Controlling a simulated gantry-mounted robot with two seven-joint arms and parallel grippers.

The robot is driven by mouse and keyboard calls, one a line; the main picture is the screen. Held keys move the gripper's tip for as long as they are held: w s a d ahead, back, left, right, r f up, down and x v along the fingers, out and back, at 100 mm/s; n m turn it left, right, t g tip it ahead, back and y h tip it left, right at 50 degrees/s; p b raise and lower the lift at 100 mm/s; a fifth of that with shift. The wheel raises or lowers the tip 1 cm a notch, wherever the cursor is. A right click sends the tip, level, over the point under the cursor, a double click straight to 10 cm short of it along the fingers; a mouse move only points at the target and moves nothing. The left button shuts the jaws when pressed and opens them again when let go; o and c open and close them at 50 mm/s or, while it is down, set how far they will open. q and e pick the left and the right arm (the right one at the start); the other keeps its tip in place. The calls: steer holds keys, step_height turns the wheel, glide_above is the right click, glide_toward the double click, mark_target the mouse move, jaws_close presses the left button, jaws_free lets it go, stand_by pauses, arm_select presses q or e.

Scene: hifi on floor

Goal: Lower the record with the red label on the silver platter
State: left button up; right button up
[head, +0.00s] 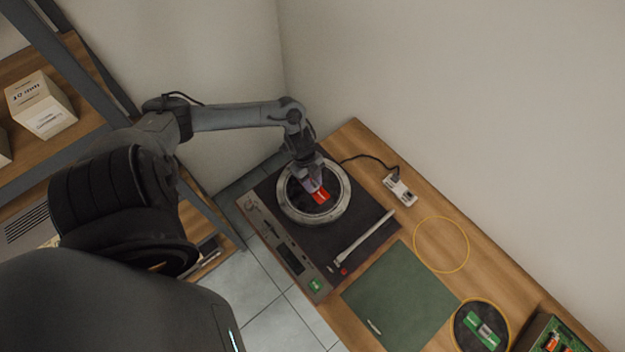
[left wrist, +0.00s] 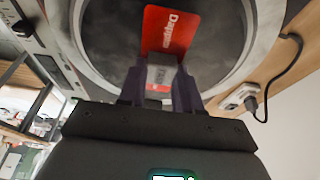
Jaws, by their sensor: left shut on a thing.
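The record with the red label (head: 321,197) is a dark disc over the silver platter (head: 337,217) of the turntable. Its red label (left wrist: 168,29) also shows in the left wrist view, with the platter's pale rim (left wrist: 88,63) around the disc. My left gripper (head: 314,184) points down at the middle of the record. Its fingers (left wrist: 161,88) are shut on a small grey grip piece (left wrist: 162,74) at the label. I cannot tell whether the record touches the platter or hangs just above it. My right gripper is not in view.
The tonearm (head: 365,238) lies at the turntable's right side, clear of the platter. A green mat (head: 400,295), an empty yellow ring (head: 441,217), a green-labelled record (head: 464,322) and a crate (head: 533,335) are farther right. A power strip (head: 399,190) lies behind.

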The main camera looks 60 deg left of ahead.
arm_select(q)
steer(key=o, duration=1.2)
steer(key=shift+c, duration=0.2)
steer(key=shift+a+r, duration=0.15)
steer(key=shift+r, duration=0.3)
steer(key=w+d+p+v, duration=0.1)
steer(key=p+v, duration=0.6)
steer(key=v, duration=0.8)
steer(key=shift+s+d+r, duration=0.15)
steer(key=shift+s+r, duration=0.25)
steer(key=shift+r, duration=0.15)
steer(key=shift+d, duration=0.1)
